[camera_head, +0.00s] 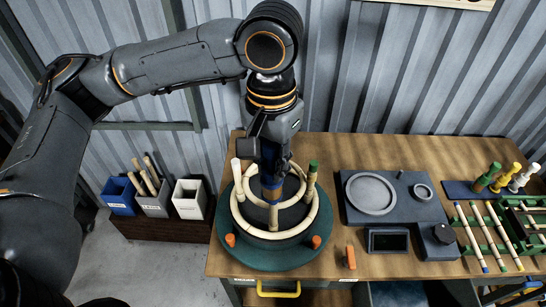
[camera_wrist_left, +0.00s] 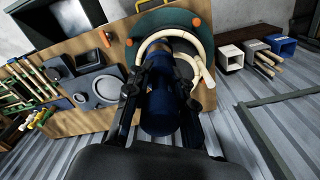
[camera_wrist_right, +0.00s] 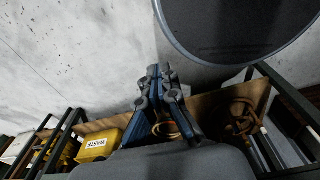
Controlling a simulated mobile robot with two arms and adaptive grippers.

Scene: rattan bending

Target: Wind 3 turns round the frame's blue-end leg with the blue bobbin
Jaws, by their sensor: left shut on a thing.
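The frame (camera_head: 243,217) is a pale rattan ring piece on a round dark green turntable (camera_head: 227,254), with a white-tipped leg at its left and a green-tipped leg at its right. My left gripper (camera_head: 272,170) points down over the ring and is shut on the blue bobbin (camera_wrist_left: 160,100), which fills the middle of the left wrist view. A pale leg (camera_head: 273,218) shows just below the blue part in the head view. My gripper hides its top, and I cannot tell whether strand is wound on it. My right gripper (camera_wrist_right: 161,72) has its fingertips together, empty, away from the table.
Orange pegs stand on the turntable's front edge. A grey tray (camera_head: 350,210) lies to the right, with green, yellow and white bobbins (camera_head: 498,178) and a green rack of sticks beyond. Bins (camera_head: 189,200) stand at left. A yellow waste bin (camera_wrist_right: 97,144) shows in the right wrist view.

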